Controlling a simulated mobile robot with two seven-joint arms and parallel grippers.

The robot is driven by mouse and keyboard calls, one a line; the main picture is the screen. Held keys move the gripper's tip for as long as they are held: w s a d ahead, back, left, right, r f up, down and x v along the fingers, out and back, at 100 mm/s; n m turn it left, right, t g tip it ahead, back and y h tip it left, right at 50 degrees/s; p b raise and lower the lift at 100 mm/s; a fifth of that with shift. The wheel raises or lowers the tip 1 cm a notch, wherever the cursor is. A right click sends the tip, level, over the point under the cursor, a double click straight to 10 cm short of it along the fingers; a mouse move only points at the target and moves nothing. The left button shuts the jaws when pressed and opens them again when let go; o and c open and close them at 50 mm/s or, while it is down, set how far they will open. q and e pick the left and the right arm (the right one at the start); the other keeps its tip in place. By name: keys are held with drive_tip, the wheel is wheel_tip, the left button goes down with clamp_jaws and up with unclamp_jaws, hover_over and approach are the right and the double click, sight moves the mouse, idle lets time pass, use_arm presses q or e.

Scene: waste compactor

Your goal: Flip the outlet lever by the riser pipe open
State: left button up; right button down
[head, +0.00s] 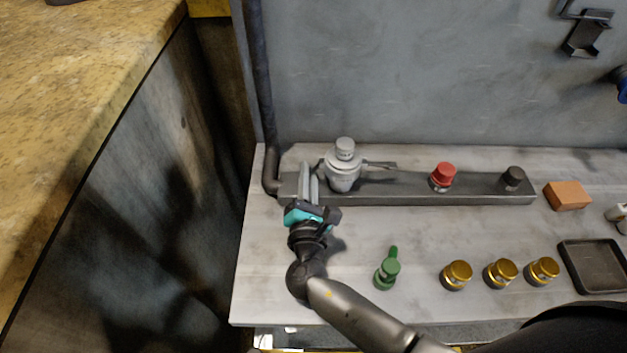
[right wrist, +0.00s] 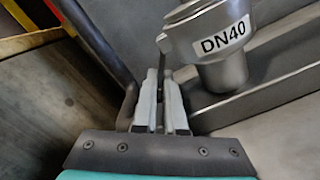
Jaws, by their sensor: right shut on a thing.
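A grey valve body (head: 343,172) stands on a dark metal bar beside the riser pipe (head: 263,90). It also shows in the right wrist view (right wrist: 222,62), with a DN40 label. A thin metal lever (right wrist: 162,46) sits on its side toward the pipe. My right gripper (head: 309,172) is between the pipe and the valve, its fingers (right wrist: 161,88) closed around this lever. In the head view the fingers mostly hide the lever. A second lever (head: 378,165) sticks out from the valve's right side. My left gripper is not in view.
The bar (head: 410,190) also carries a red knob (head: 443,176) and a black knob (head: 513,177). The bench front left is clear.

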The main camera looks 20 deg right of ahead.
drive_tip(key=m+b, duration=0.1)
drive_tip(key=m, duration=0.1)
drive_tip(key=a+r+m+b, duration=0.1)
drive_tip(key=m, duration=0.1)
drive_tip(key=m+b, duration=0.1)
drive_tip(key=shift+w+a+r+m+b, duration=0.2)
drive_tip(key=shift+w+r+m+b, duration=0.1)
drive_tip(key=shift+m, duration=0.1)
drive_tip(key=r+m+b, duration=0.1)
drive_tip(key=m, duration=0.1)
drive_tip(key=r+m+b, duration=0.1)
drive_tip(key=m, duration=0.1)
drive_tip(key=shift+a+m+b, duration=0.2)
drive_tip(key=shift+m+b, duration=0.1)
drive_tip(key=shift+r+m, duration=0.15)
drive_tip(key=shift+m, duration=0.15)
drive_tip(key=shift+r, duration=0.1)
drive_tip(key=c, duration=1.3)
unclamp_jaws()
drive_tip(key=shift+o, duration=0.2)
